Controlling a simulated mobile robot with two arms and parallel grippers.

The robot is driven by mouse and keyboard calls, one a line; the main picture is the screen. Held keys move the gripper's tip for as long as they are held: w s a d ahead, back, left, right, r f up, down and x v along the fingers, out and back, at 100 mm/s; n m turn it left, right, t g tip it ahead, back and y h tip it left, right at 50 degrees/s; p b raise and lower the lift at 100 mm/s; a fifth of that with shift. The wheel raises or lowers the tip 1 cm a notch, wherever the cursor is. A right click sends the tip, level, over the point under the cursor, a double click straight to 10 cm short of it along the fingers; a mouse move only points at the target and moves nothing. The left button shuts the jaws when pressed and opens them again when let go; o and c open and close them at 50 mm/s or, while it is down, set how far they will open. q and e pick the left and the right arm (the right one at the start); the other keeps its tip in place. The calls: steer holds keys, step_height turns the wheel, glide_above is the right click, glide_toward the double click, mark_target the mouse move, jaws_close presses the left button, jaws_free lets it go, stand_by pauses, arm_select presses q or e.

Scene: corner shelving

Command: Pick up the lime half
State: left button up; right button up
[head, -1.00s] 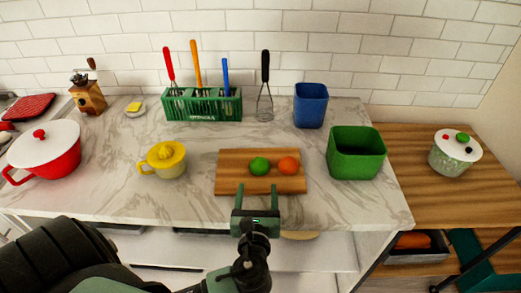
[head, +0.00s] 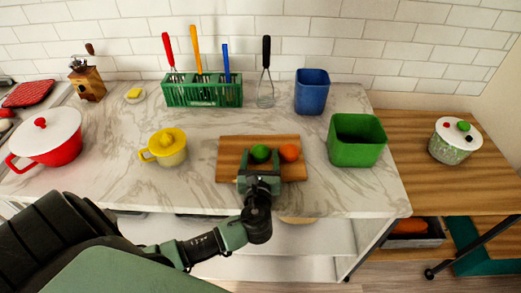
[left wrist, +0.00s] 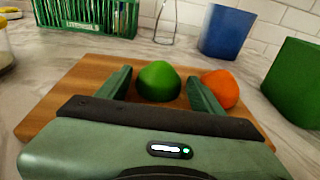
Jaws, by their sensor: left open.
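The lime half (head: 260,153) is a green dome on the wooden cutting board (head: 228,170), left of an orange piece (head: 289,152). In the left wrist view the lime half (left wrist: 158,81) sits between my left gripper's two fingers (left wrist: 162,88), with a gap on each side. The left gripper (head: 260,163) is open, low over the board, its fingers reaching to either side of the lime half. The orange piece (left wrist: 221,88) is just outside the right finger. My right gripper is not in view.
A green bin (head: 357,140) stands right of the board, with a blue bin (head: 311,92) behind it. A green utensil rack (head: 203,92) stands at the back. Counter around the board is clear.

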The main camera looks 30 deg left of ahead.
arm_select(q)
steer(key=c, duration=1.1)
steer(key=shift+c, duration=0.2)
